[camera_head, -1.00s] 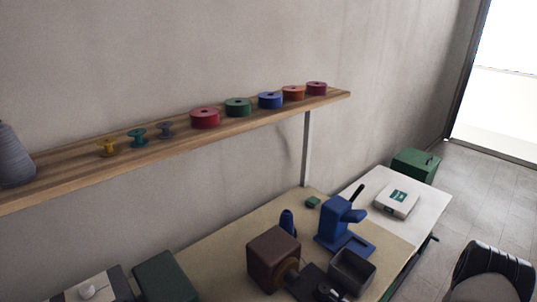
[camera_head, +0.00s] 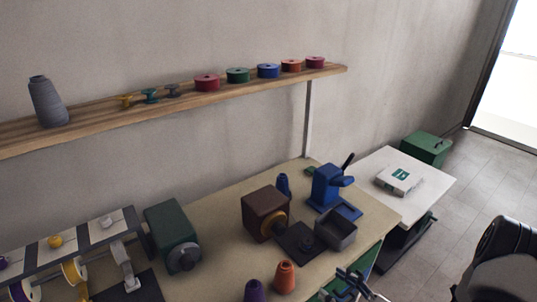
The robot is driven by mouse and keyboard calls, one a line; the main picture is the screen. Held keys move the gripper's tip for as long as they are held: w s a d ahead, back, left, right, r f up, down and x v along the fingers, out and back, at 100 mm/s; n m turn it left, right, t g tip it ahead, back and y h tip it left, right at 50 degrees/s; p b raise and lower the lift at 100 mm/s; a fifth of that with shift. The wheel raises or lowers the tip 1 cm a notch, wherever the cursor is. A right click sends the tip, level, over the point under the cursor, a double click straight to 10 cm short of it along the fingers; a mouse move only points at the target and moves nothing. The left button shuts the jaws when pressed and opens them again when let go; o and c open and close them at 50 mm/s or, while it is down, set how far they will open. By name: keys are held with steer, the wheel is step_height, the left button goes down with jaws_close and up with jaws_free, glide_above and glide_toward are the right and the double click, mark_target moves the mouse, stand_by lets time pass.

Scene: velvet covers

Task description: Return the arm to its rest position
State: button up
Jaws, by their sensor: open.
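My gripper (camera_head: 347,284) shows at the bottom edge, right of centre, in front of the worktable's front edge. Its jaws are small and partly cut off by the frame, but they look apart, and I see nothing held between them. A dark rounded part at the lower right looks like a link of my arm. The rest of the arm is out of view.
The worktable (camera_head: 215,213) holds a brown box (camera_head: 264,212), a blue press (camera_head: 328,188), a grey tray (camera_head: 336,230), a green motor-like unit (camera_head: 170,235) and an orange cone (camera_head: 285,277). A wall shelf (camera_head: 110,120) carries spools.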

steer(key=s+a+r+n+g, duration=1)
steer(key=a+r+n+g, duration=0.25)
steer(key=r+n, duration=0.2)
steer(key=s+d+r+n+t+h, duration=0.4)
steer(key=s+d+r+n+h, duration=0.4)
steer(key=n+h, duration=0.3)
steer(key=shift+s+d+r+h, duration=0.15)
steer(key=shift+d+r+h, duration=0.05)
steer(key=shift+r+h, duration=0.65)
steer(key=shift+f, duration=0.15)
